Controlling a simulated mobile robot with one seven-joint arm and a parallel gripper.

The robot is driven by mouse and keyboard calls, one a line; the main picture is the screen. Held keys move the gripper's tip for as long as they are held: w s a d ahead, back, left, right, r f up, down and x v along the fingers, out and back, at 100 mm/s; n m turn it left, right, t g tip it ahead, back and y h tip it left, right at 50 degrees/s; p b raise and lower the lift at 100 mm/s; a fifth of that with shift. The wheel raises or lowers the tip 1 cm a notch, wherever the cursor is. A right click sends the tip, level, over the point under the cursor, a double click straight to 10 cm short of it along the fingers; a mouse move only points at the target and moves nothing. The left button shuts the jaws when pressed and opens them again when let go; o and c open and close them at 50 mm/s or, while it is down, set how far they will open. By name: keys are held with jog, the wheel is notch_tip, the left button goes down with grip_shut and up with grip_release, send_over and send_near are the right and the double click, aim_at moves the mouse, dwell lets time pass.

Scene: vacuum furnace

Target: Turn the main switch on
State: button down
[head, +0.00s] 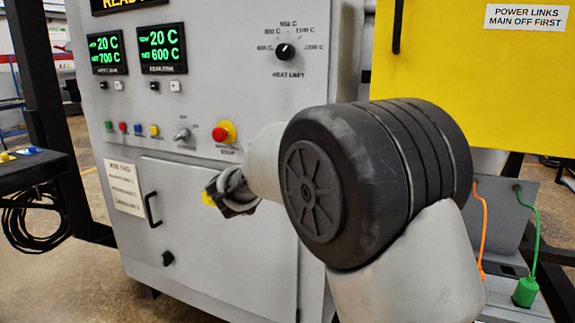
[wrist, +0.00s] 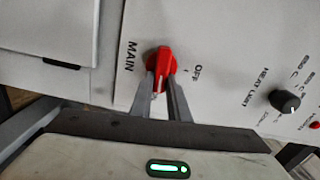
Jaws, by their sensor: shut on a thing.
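The main switch, a red knob (wrist: 160,66), shows in the wrist view on a grey panel, between the printed words MAIN and OFF. My gripper (wrist: 161,82) has its two grey fingers on either side of the red knob and is shut on it. The fingers hide part of the knob, and its exact pointing direction is hard to tell. In the head view my arm covers much of the right side of the cabinet, and I cannot make out the main switch there.
The grey furnace cabinet (head: 230,270) carries a black heat limit knob (head: 285,52), which also shows in the wrist view (wrist: 285,100). A red emergency stop button (head: 221,133) sits left of my arm. A yellow panel (head: 465,75) is at upper right.

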jog(key=shift+f+m+b, duration=0.15)
jog(key=shift+m+b, duration=0.45)
jog(key=c, duration=1.7)
grip_release()
jog(key=shift+s, duration=0.1)
jog(key=p+v, duration=0.1)
jog(key=v, duration=1.6)
jog(key=shift+s+p, duration=0.1)
jog(key=shift+p, duration=0.3)
